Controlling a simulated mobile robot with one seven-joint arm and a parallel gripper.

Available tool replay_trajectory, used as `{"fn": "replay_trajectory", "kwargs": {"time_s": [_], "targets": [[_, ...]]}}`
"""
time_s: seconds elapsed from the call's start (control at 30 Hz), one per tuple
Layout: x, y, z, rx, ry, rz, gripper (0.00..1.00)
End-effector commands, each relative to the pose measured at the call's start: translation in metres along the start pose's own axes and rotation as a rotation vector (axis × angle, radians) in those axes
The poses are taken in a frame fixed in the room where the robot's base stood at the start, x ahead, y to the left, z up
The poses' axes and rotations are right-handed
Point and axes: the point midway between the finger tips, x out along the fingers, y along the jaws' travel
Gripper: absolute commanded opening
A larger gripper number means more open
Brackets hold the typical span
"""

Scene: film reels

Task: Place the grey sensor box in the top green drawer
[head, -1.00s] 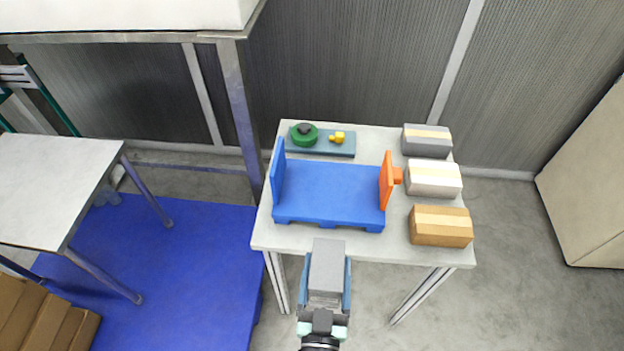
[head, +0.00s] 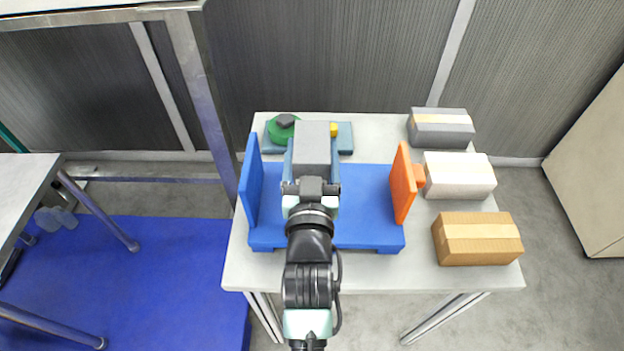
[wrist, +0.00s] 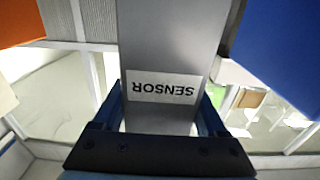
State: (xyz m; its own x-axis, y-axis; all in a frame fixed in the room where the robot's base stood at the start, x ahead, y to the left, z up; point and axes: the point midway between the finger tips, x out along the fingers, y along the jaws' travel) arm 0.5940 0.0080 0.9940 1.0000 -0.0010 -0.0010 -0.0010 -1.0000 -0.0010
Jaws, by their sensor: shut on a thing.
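The grey sensor box (head: 312,140) is held in my gripper (head: 312,168), over the blue cradle on the table. In the wrist view the box (wrist: 168,45) shows an upside-down "SENSOR" label, with a finger of my gripper (wrist: 165,108) on each side. The gripper is shut on the box. I cannot make out the box's exact height above the cradle. No green drawer shows in either view.
The blue cradle (head: 370,205) has an upright wall at left and an orange plate (head: 402,183) at right. Behind it, a plate carries a green disc (head: 278,130) and a yellow part (head: 334,130). Grey (head: 440,131), white (head: 458,180) and brown (head: 478,248) boxes line the table's right side.

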Motion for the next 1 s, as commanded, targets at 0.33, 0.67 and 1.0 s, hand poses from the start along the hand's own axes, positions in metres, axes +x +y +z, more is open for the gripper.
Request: {"fn": "replay_trajectory", "kwargs": {"time_s": [0.33, 0.67, 1.0], "targets": [[0.000, 0.001, 0.045, -0.002, 0.001, 0.001, 0.05], [0.000, 0.000, 0.057, -0.001, 0.005, 0.000, 0.05], [0.000, 0.000, 0.060, -0.001, 0.001, 0.000, 1.00]]}}
